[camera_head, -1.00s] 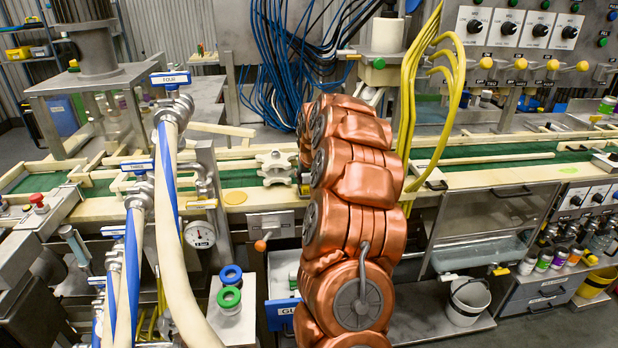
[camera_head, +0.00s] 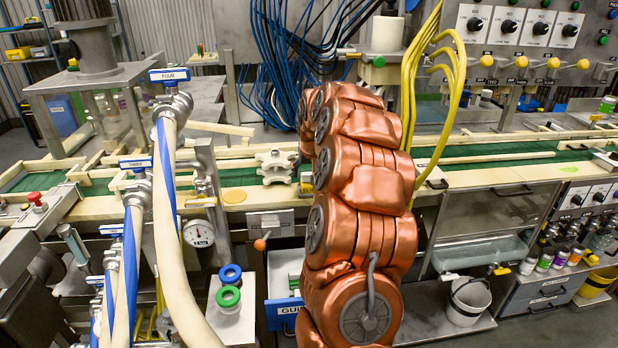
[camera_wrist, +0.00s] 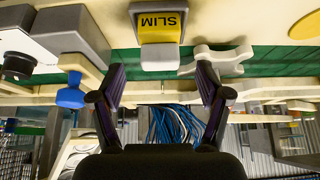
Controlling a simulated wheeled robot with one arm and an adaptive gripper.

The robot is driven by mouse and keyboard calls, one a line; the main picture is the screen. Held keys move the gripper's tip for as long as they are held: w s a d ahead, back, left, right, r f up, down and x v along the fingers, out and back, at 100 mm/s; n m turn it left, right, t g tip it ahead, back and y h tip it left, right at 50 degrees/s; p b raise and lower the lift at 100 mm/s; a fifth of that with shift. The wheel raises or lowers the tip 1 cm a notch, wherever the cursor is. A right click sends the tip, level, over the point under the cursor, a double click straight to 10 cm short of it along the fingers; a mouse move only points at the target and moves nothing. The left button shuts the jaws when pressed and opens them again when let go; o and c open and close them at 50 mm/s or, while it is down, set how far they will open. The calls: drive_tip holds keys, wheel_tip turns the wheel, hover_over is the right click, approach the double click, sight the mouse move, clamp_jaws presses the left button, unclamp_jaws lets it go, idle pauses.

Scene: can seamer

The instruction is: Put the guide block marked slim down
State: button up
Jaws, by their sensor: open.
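The guide block marked slim (camera_wrist: 160,28), with a yellow labelled face and pale grey ends, shows at the top of the wrist view, its lettering upside down. It sits at the conveyor, by the cream rail and green belt. My gripper (camera_wrist: 161,75) is open, its two dark fingers spread, with nothing between them. The block is beyond the fingertips, apart from them. In the head view my copper arm hides the gripper; a small yellow piece (camera_head: 306,182), seemingly this block, shows at the arm's left edge.
A cream star wheel (camera_head: 275,166) stands close beside the block; it also shows in the wrist view (camera_wrist: 216,60). A blue knob (camera_wrist: 70,95) is on the other side. An open blue drawer (camera_head: 284,312) is below the conveyor. Hoses and a gauge (camera_head: 199,233) stand left.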

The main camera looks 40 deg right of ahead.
drive_tip(key=b+v, duration=0.2)
drive_tip(key=v, duration=0.6)
drive_tip(key=shift+a+r, duration=0.15)
drive_tip(key=shift+r, duration=0.05)
drive_tip(key=s+a+f+n+g+y, duration=0.15)
drive_tip(key=s+a, duration=0.25)
drive_tip(key=a, duration=0.9)
drive_tip(key=s+a+f+n+g+y, duration=0.1)
drive_tip(key=s+a+n, duration=0.25)
drive_tip(key=a, duration=0.85)
drive_tip(key=s+a+f+g, duration=0.1)
drive_tip(key=s+a+f, duration=0.1)
drive_tip(key=s+a, duration=0.3)
drive_tip(key=s+a+f+n+g, duration=0.1)
drive_tip(key=s+a+f, duration=0.2)
drive_tip(key=s, duration=0.9)
drive_tip(key=s+a+f+n+g+y, duration=0.1)
drive_tip(key=s+a+f+g, duration=0.1)
drive_tip(key=s+a, duration=0.5)
drive_tip(key=s+f, duration=0.1)
drive_tip(key=s, duration=0.1)
drive_tip(key=shift+s+f, duration=0.2)
drive_tip(key=shift+s, duration=0.15)
